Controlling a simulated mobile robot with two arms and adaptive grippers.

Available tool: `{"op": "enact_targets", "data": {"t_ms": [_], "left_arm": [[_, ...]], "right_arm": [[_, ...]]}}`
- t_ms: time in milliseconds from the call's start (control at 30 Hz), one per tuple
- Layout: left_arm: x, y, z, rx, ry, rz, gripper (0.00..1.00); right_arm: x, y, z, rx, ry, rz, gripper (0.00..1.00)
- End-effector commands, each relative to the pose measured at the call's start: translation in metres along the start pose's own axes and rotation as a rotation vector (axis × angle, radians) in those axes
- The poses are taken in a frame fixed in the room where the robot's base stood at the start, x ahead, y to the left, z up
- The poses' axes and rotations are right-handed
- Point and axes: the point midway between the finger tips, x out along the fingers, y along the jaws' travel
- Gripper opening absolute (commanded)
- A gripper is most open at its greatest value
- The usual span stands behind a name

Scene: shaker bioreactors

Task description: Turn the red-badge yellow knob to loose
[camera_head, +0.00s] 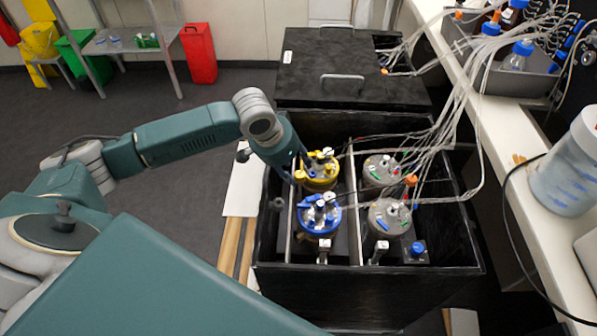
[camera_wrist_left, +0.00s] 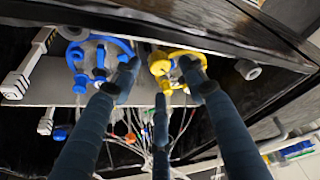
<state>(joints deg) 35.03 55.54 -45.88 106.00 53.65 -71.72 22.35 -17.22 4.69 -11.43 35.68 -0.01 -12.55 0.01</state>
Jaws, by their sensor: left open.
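The yellow-ringed vessel lid (camera_head: 318,181) sits at the back left inside the black box. Yellow knob-like parts stand on it, but I cannot make out a red badge for certain. In the left wrist view a rounded yellow part (camera_wrist_left: 160,67) shows on the yellow lid. My left gripper (camera_head: 303,158) reaches over the left wall, at the near-left edge of the yellow lid. In the wrist view its dark fingers (camera_wrist_left: 160,85) are spread around and in front of the yellow lid, with nothing held. Contact cannot be told. My right gripper is not in view.
A blue-ringed lid (camera_head: 319,219) stands just in front of the yellow one, and two grey lids (camera_head: 383,170) (camera_head: 389,216) stand to the right. Tubes (camera_head: 455,110) run from the lids to the bench.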

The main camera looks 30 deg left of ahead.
Motion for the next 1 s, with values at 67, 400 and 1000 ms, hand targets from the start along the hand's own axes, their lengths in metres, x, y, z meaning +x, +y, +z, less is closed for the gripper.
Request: {"op": "enact_targets", "data": {"t_ms": [67, 400, 1000], "left_arm": [[0.014, 0.001, 0.001, 0.000, -0.002, 0.001, 0.43], [0.039, 0.000, 0.000, 0.001, 0.001, 0.000, 0.43], [0.037, -0.001, -0.002, -0.002, 0.005, -0.003, 0.01]], "right_arm": [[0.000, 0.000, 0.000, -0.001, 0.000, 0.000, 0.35], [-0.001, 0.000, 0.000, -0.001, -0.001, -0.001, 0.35], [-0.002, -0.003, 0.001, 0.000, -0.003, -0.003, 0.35]]}}
